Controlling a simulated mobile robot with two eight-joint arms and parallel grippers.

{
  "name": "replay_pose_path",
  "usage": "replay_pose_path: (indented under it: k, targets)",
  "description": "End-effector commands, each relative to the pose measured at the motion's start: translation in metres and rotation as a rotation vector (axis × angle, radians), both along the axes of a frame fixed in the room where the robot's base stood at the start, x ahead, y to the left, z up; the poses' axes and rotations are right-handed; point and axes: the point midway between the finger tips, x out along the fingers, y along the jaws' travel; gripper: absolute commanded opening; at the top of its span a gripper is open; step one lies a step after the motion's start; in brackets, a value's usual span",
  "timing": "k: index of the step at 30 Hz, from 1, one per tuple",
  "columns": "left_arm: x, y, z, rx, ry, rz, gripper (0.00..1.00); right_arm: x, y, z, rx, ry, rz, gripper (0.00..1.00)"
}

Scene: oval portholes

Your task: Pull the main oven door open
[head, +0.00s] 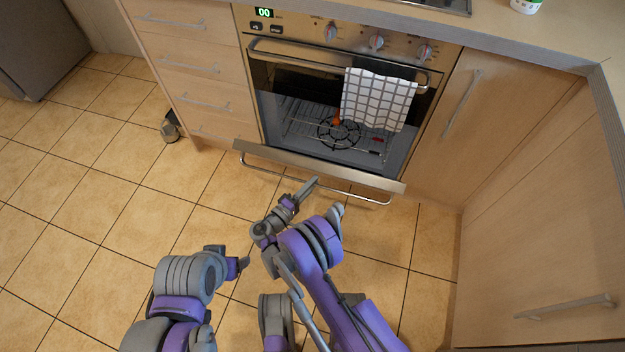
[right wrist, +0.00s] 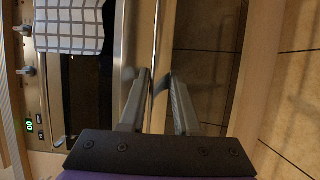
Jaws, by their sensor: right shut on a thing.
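The oven has a main door (head: 292,108) with a dark window, which looks closed. Its handle bar (head: 290,60) runs along the top, with a checked towel (head: 380,98) hanging over it. The towel also shows in the right wrist view (right wrist: 68,30). Below the door, a lower panel (head: 325,168) stands out a little from the front and carries its own bar handle (head: 345,193). My right gripper (head: 311,184) is at this lower bar, well below the main door's handle. In the right wrist view its fingers (right wrist: 160,95) are shut around the lower bar. My left gripper (head: 243,263) is low over the floor, its fingers unclear.
Wooden drawers (head: 190,68) stand left of the oven and a cupboard door (head: 455,130) right of it. Cabinets turn the corner at the right (head: 560,230). The tiled floor (head: 90,215) is clear at the left, apart from a small dark object (head: 170,128) by the drawers.

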Motion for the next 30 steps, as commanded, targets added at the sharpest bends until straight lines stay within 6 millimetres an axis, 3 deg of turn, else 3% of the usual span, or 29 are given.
replay_pose_path:
  k: [7, 8, 12, 30]
  targets:
    - [0.0000, 0.0000, -0.0001, 0.000, 0.000, 0.000, 0.71, 0.0019, -0.0012, -0.0031, 0.004, 0.007, 0.001, 0.00]
    - [0.0000, 0.0000, -0.0001, 0.000, 0.000, 0.000, 0.71, 0.0019, -0.0012, -0.0031, 0.004, 0.007, 0.001, 0.36]
    - [0.0000, 0.0000, -0.0001, 0.000, 0.000, 0.000, 0.71, 0.0016, -0.0011, -0.0022, 0.003, 0.005, 0.000, 0.61]
    - [0.0000, 0.0000, 0.0000, 0.000, 0.000, 0.000, 0.71, 0.0024, -0.0014, -0.0007, 0.002, 0.002, -0.001, 0.61]
